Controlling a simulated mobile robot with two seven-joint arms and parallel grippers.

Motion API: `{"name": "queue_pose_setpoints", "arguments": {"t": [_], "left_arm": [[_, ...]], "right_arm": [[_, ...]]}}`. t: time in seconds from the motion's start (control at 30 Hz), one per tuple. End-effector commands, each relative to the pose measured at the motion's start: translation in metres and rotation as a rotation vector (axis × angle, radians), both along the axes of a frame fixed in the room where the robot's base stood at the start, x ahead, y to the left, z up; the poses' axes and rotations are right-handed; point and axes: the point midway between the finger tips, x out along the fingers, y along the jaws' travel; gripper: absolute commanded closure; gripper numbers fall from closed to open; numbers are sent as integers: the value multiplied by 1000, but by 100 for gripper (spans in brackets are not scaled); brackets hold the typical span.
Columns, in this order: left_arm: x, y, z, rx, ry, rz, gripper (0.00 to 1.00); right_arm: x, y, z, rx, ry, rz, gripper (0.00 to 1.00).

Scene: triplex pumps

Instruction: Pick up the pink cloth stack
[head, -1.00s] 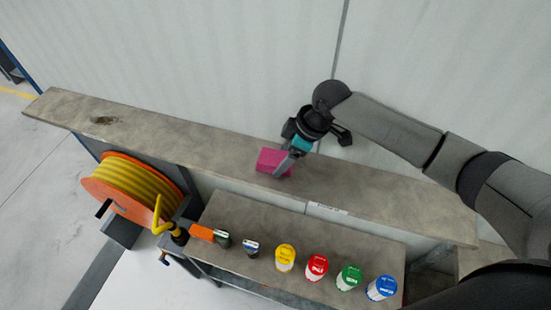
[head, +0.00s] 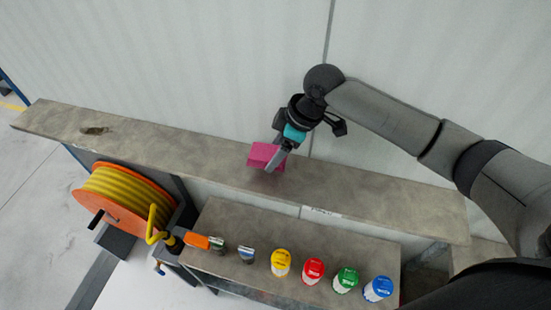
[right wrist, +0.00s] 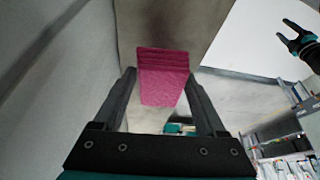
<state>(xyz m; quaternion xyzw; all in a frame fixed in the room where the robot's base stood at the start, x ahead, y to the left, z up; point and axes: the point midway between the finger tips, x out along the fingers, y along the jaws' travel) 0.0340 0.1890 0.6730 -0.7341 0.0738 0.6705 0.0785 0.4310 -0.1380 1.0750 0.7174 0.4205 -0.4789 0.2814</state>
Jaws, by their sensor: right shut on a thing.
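The pink cloth stack (head: 262,154) is at the long grey upper shelf, and it also shows in the right wrist view (right wrist: 163,80). My right gripper (head: 275,160) is shut on the stack, with a finger on each side of it in the right wrist view. The stack appears slightly raised above the shelf surface; the gap beneath is hard to judge. My left gripper (right wrist: 289,32) shows only in the right wrist view at the upper right, empty with its fingers apart.
The upper shelf (head: 380,195) is mostly clear, with a small dark item (head: 95,130) at its left. A lower bench holds yellow (head: 281,263), red (head: 313,271), green (head: 345,280) and blue (head: 378,289) containers. An orange hose reel (head: 125,198) stands left.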

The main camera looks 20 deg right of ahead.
Motion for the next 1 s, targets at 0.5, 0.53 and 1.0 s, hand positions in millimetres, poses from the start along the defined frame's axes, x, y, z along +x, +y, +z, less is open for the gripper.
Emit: {"name": "queue_pose_setpoints", "arguments": {"t": [0.5,0.53,1.0], "left_arm": [[0,0,6,0,0,1,39],[0,0,6,0,0,1,39],[0,0,7,0,-1,1,39]], "right_arm": [[0,0,137,0,-3,1,80],[1,0,141,1,-3,0,80],[0,0,160,0,1,0,80]]}}
